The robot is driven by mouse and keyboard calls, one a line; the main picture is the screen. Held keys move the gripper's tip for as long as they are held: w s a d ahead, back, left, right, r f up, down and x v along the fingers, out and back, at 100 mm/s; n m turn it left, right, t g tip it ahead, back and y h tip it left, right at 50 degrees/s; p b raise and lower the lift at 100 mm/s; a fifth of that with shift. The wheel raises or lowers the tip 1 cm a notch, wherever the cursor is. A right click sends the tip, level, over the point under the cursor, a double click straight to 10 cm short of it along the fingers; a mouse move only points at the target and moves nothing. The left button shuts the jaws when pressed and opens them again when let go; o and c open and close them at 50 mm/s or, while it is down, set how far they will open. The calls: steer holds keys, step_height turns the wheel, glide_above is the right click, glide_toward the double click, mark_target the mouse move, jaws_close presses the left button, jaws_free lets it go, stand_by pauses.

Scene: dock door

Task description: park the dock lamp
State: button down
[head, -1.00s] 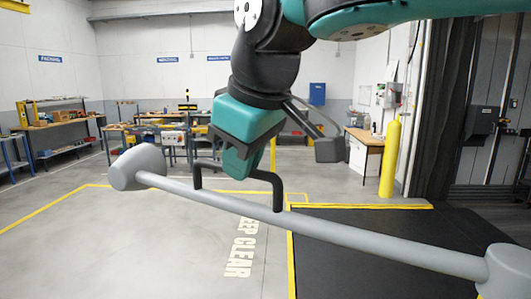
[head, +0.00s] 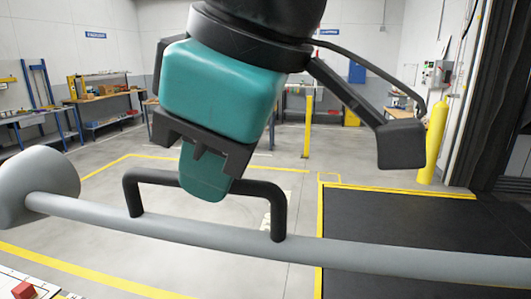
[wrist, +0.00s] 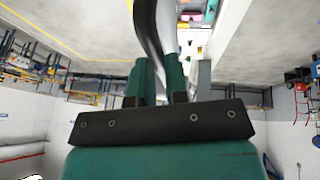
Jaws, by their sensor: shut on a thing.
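The dock lamp is a pale grey bar (head: 345,255) with a rounded grey head (head: 38,185) at its left end. The bar crosses the front of the head view and runs out of frame at right. A black U-shaped handle (head: 278,215) stands on the bar. My gripper (head: 205,185) is shut on the handle's top rail, and its teal finger hides part of the rail. In the wrist view, my gripper (wrist: 160,80) has the black handle (wrist: 150,30) between its two teal fingers.
A black floor plate (head: 400,220) with yellow edging lies at right, beside a yellow post (head: 434,140). Workbenches (head: 100,98) stand along the back left. A white surface with a red block (head: 24,290) shows at bottom left. Grey floor between is clear.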

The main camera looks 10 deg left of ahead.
steer(key=shift+s, duration=0.25)
steer(key=c, duration=1.1)
jaws_free()
steer(key=shift+s, duration=0.15)
steer(key=shift+r, duration=0.1)
steer(key=shift+d+r, duration=0.15)
steer(key=shift+r, duration=0.2)
steer(key=p+v, duration=0.4)
steer(key=v, duration=1.2)
steer(key=shift+d+r, duration=0.15)
steer(key=shift+r, duration=0.1)
